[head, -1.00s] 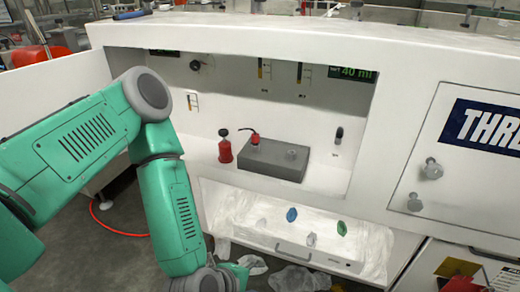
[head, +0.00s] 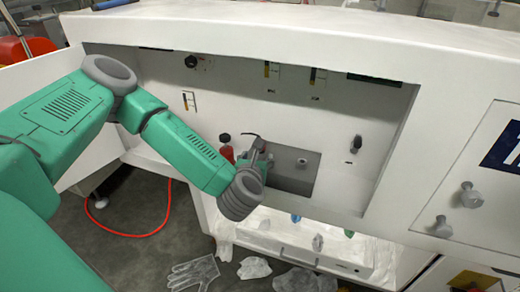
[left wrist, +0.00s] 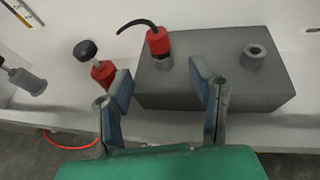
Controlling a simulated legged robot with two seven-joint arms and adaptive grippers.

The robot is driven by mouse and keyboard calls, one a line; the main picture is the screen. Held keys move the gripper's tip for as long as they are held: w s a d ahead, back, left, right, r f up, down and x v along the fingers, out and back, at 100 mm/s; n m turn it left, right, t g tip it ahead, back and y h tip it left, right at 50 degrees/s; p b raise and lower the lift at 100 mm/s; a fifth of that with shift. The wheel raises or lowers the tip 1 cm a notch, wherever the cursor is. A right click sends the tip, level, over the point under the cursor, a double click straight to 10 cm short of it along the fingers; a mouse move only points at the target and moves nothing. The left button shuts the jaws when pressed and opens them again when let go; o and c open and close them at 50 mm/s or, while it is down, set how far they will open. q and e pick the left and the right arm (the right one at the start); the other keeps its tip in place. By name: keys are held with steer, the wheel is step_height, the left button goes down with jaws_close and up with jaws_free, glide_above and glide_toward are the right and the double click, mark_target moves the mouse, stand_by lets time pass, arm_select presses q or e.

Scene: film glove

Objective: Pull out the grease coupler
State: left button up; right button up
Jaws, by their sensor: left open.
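The grease coupler, a red cylinder with a curved black hose, stands upright in a socket on top of the grey block; the coupler (left wrist: 158,42) shows in the left wrist view. In the head view my gripper mostly hides it. The grey block (head: 300,180) sits on the recess shelf, and its front shows in the left wrist view (left wrist: 220,97). My left gripper (head: 257,152) is at the block. In the left wrist view the left gripper (left wrist: 163,85) is open and empty, its fingers apart with the coupler beyond the gap, not touching it. My right gripper is out of view.
A red bottle with a black knob (left wrist: 100,68) stands close beside the left finger. An empty grey socket (left wrist: 253,56) is on the block's right. Below the recess is an open drawer (head: 300,245) with plastic film; a clear glove (head: 193,272) lies on the floor.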

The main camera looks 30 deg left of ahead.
arm_select(q)
steer(key=x, duration=0.9)
steer(key=shift+a+f+b, duration=0.15)
steer(key=shift+a+b, duration=0.1)
steer(key=shift+b, duration=0.1)
steer(key=shift+d, duration=0.4)
steer(key=shift+c, duration=0.4)
steer(key=shift+r, duration=0.2)
jaws_close()
steer(key=shift+a, duration=0.2)
